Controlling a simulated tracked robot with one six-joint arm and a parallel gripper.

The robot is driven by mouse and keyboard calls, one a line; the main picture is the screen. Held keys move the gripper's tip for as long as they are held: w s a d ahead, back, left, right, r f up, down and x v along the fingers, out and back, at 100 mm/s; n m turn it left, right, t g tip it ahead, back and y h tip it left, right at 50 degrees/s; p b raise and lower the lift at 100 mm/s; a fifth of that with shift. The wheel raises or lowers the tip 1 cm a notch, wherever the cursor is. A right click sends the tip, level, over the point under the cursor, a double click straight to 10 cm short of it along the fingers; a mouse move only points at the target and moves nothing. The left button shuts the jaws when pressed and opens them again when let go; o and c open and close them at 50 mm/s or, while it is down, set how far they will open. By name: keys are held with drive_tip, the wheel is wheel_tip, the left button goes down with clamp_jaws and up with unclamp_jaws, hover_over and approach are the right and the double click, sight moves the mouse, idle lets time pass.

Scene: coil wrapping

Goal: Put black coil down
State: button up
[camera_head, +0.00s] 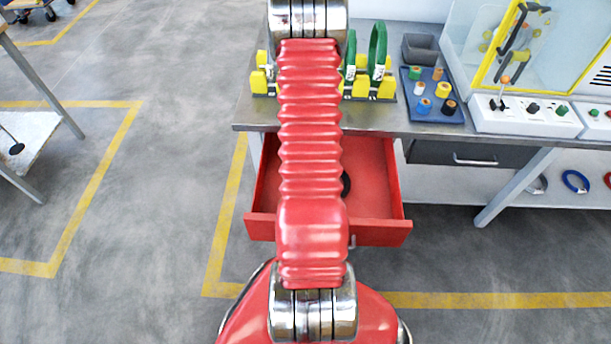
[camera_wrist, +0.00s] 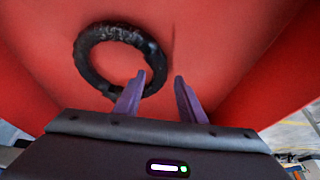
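The black coil (camera_wrist: 84,58) lies in the open red drawer (camera_head: 372,178), on its red floor as far as the wrist view shows. In the head view only a dark sliver of the coil (camera_head: 346,185) shows beside my arm. In the head view my red arm hides the gripper.
The drawer hangs open under a steel workbench (camera_head: 440,128). On the bench stand yellow holders with green coils (camera_head: 377,48), a blue tray (camera_head: 410,108) of coloured spools and a grey bin (camera_head: 420,48). A lower shelf at right holds a blue coil (camera_head: 575,181).

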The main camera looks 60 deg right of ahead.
drive_tip(key=v, duration=1)
idle(0.8)
drive_tip(key=shift+w, duration=0.1)
drive_tip(key=w+a+r+n+t+y, duration=0.25)
drive_tip(key=w+a+r+n, duration=0.35)
drive_tip(key=w+a+r, duration=1)
drive_tip(key=s+a+r+n, duration=0.3)
drive_tip(key=s+a+r, duration=0.2)
drive_tip(key=a+r, duration=0.3)
drive_tip(key=s+a+r+n+t+y, duration=0.1)
drive_tip(key=s+a+r+n, duration=0.2)
drive_tip(key=a+r, duration=0.6)
drive_tip(key=s+a, duration=0.2)
drive_tip(key=a, duration=0.1)
drive_tip(key=shift+a+n, duration=0.3)
drive_tip(key=shift+a, duration=0.05)
